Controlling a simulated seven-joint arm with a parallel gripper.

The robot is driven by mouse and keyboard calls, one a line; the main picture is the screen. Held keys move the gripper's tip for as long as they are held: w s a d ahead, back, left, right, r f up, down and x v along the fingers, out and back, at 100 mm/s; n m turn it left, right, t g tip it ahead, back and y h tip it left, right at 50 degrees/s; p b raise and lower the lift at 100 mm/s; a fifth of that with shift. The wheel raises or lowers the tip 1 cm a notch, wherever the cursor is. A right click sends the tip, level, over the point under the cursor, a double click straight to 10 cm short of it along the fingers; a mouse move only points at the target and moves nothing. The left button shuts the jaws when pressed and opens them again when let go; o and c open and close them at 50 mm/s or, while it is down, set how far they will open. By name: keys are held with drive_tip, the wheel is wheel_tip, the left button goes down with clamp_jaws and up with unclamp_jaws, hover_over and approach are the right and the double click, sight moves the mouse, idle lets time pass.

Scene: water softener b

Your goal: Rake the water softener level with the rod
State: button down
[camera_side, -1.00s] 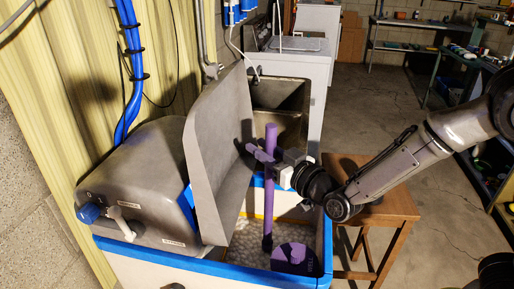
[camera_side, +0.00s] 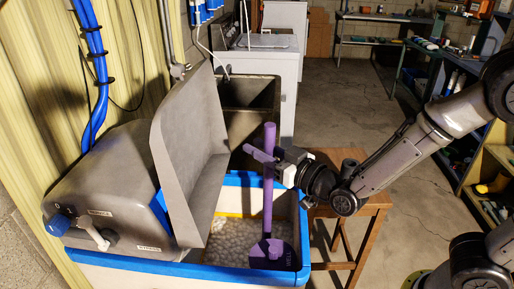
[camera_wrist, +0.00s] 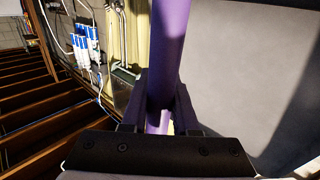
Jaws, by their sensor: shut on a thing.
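The water softener is an open white tank with a blue rim (camera_side: 170,268) in the side view. Its grey lid (camera_side: 190,150) stands raised at the left. White pellets (camera_side: 232,240) lie inside; their full surface is partly hidden. A purple rod (camera_side: 268,205) stands nearly upright in the tank, its flat purple head (camera_side: 272,251) low inside near the right wall. Whether the head touches the pellets is unclear. My gripper (camera_side: 262,155) is shut around the rod's upper part. In the wrist view the rod (camera_wrist: 169,45) passes between the fingers of my gripper (camera_wrist: 160,100).
A wooden stool (camera_side: 352,212) stands right of the tank, under my arm. A grey sink (camera_side: 252,108) and a white appliance (camera_side: 268,65) stand behind. Blue pipes (camera_side: 95,85) run down the left wall. The floor (camera_side: 325,110) behind is clear.

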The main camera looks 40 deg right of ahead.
drive_tip(key=shift+w+a, duration=1.25)
drive_tip(key=shift+r, duration=0.1)
wheel_tip(320, 180, up, 21)
idle(0.4)
idle(0.7)
